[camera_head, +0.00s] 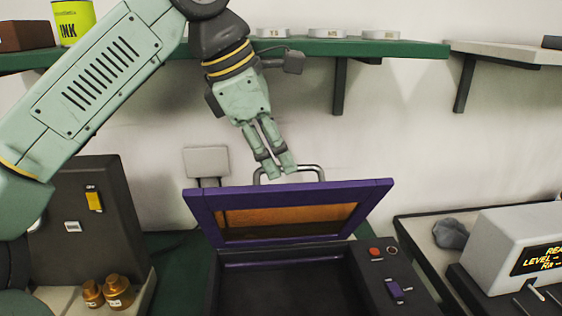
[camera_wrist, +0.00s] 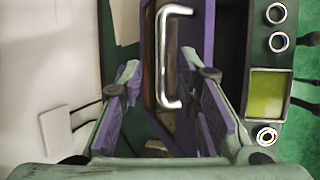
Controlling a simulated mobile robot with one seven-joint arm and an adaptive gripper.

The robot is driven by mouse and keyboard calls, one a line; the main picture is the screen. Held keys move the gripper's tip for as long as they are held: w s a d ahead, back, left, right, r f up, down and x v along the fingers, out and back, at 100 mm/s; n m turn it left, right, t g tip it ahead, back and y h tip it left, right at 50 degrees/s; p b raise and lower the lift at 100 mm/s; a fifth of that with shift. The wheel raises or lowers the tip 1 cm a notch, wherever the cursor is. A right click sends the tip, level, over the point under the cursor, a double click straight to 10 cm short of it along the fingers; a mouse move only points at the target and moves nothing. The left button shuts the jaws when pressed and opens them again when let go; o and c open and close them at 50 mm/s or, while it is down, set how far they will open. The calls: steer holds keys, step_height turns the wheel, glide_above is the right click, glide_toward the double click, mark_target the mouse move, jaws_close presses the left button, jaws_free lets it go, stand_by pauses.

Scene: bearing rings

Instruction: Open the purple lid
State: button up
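The purple lid (camera_head: 373,203) stands tilted up above the dark box (camera_head: 285,285) in the head view, with an orange window (camera_head: 285,220) in its frame. A metal handle (camera_head: 318,169) rises at its upper edge. My gripper (camera_head: 278,168) points down at the handle, its fingertips by the lid's top edge. In the wrist view, the fingers are spread, with the pale handle (camera_wrist: 162,60) between and ahead of them. I see no finger closed on the handle; whether one touches it, I cannot tell.
The box's right panel has a red button (camera_head: 376,253) and a purple switch (camera_head: 395,290). A green shelf (camera_head: 400,49) runs behind my arm. Small brown bottles (camera_head: 118,291) stand at left. A white display device (camera_head: 510,245) stands at right.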

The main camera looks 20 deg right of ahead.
steer(key=v, duration=0.9)
steer(key=shift+r, duration=0.2)
